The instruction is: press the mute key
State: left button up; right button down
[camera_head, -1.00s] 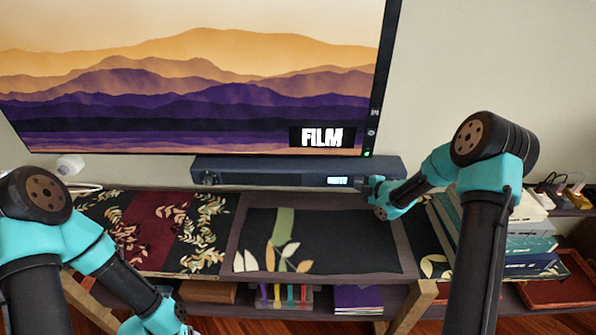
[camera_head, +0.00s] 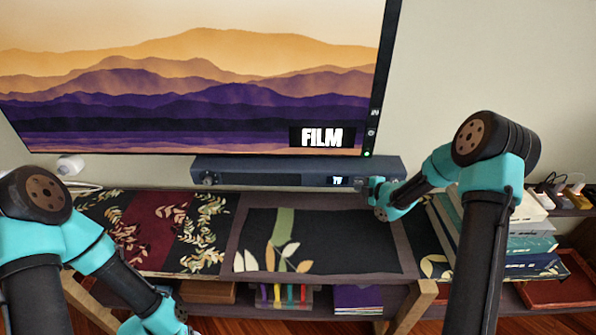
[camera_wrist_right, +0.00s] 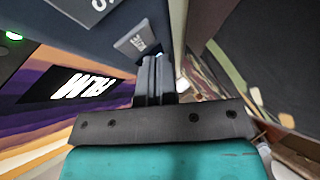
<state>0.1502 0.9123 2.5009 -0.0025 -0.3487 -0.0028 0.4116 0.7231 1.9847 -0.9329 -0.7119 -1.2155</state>
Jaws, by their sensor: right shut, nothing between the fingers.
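The mute key is a light grey key (camera_wrist_right: 132,41) in the right wrist view, with a label that seems to read MUTE. My right gripper (camera_wrist_right: 157,62) is shut and empty, its fingertips close beside the key; I cannot tell whether they touch it. In the head view, my right gripper (camera_head: 374,186) is at the right front of the dark soundbar (camera_head: 270,172), next to its small display (camera_head: 338,181). The display reads TV. The fingers hide the key in the head view. My left arm is at lower left; its gripper is out of view.
The television (camera_head: 200,85) stands above the soundbar and reads FILM. The shelf top (camera_head: 345,235) in front is covered with patterned cloth and is clear. Stacked books (camera_head: 525,243) stand at the right, close to my right arm. A white object (camera_head: 70,164) is at left.

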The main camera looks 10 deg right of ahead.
jog(key=shift+s+a, duration=0.1)
jog(key=shift+s, duration=0.25)
jog(key=shift+s+a, duration=0.25)
jog(key=shift+s, duration=0.65)
jog(key=shift+s+a, duration=0.25)
jog(key=shift+s, duration=0.7)
jog(key=shift+s+a, duration=0.25)
jog(key=shift+s, duration=0.65)
